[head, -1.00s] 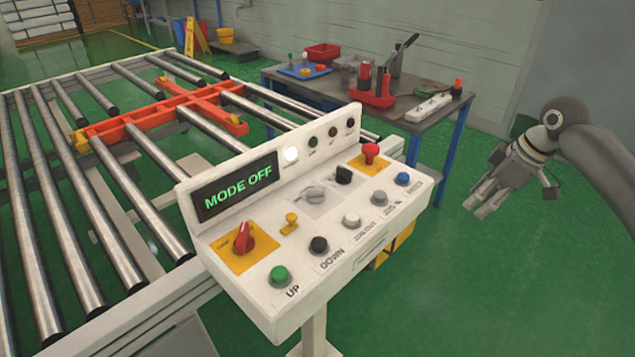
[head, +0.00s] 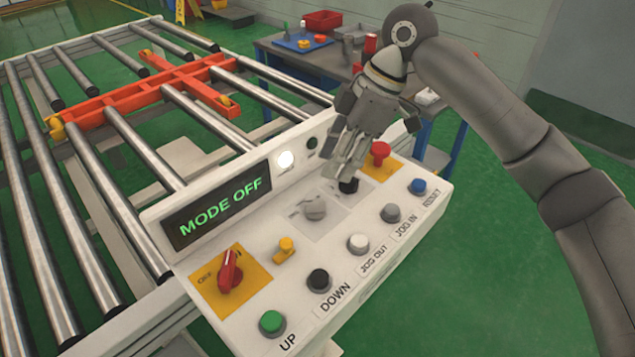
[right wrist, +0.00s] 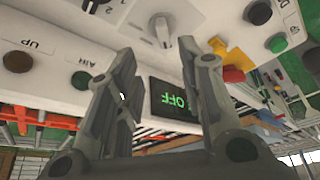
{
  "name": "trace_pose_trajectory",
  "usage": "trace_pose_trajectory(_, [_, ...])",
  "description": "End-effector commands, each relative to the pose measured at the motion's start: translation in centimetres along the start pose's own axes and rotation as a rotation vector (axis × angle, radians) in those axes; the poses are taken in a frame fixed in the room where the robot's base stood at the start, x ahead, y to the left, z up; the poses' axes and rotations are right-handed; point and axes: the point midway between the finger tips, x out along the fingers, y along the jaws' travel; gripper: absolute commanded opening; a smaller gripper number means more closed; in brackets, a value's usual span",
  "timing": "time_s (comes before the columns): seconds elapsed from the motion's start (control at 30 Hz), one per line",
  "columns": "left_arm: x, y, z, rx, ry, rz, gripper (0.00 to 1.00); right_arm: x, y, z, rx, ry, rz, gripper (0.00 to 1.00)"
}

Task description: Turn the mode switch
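The white control panel (head: 210,265) shows "MODE OFF" in green on its display (head: 220,205). A grey rotary knob (head: 314,208) sits on a pale plate in the panel's middle. A red rotary knob (head: 230,270) sits on a yellow plate at the left. I cannot tell from labels which knob is the mode switch. My right gripper (head: 351,163) is above the panel's right half, pointing down near a black knob (head: 348,185). In the right wrist view its fingers (right wrist: 165,65) are apart and empty, with the grey knob (right wrist: 160,28) beyond them. My left gripper is out of view.
Buttons line the panel's front, from green (head: 271,322) to blue (head: 418,186). A red mushroom button (head: 379,153) stands near the gripper. A roller conveyor (head: 85,180) with an orange frame (head: 125,100) lies left. A tool table (head: 285,65) stands behind. Green floor is clear at right.

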Motion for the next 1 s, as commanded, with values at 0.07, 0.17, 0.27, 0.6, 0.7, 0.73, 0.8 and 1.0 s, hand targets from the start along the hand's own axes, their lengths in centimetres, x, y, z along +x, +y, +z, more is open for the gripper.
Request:
trace_pose_trajectory(0.07, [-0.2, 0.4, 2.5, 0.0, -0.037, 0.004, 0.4, 1.4, -0.1, 0.0, 0.0, -0.001, -0.004, 0.36])
trace_pose_trajectory(0.17, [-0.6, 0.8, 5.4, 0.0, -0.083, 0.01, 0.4, 3.4, -0.1, 0.0, 0.001, -0.001, -0.005, 0.36])
trace_pose_trajectory(0.27, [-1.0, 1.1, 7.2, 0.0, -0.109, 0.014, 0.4, 5.3, -0.1, 0.0, 0.001, 0.0, -0.004, 0.36])
trace_pose_trajectory(0.6, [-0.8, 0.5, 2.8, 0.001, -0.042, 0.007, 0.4, 9.3, -0.1, 0.0, 0.0, -0.001, 0.0, 0.36])
trace_pose_trajectory(0.7, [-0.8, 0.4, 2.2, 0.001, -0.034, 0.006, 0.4, 9.6, 0.0, 0.1, 0.0, 0.0, 0.0, 0.36])
trace_pose_trajectory(0.73, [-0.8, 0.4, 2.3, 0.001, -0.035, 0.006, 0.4, 9.7, 0.0, 0.1, 0.0, 0.0, 0.0, 0.36])
trace_pose_trajectory(0.8, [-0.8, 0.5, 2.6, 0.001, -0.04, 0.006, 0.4, 9.7, 0.0, 0.1, 0.0, 0.0, 0.001, 0.36])
trace_pose_trajectory(1.0, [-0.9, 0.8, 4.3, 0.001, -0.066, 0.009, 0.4, 9.6, 0.0, 0.1, 0.001, 0.0, 0.0, 0.25])
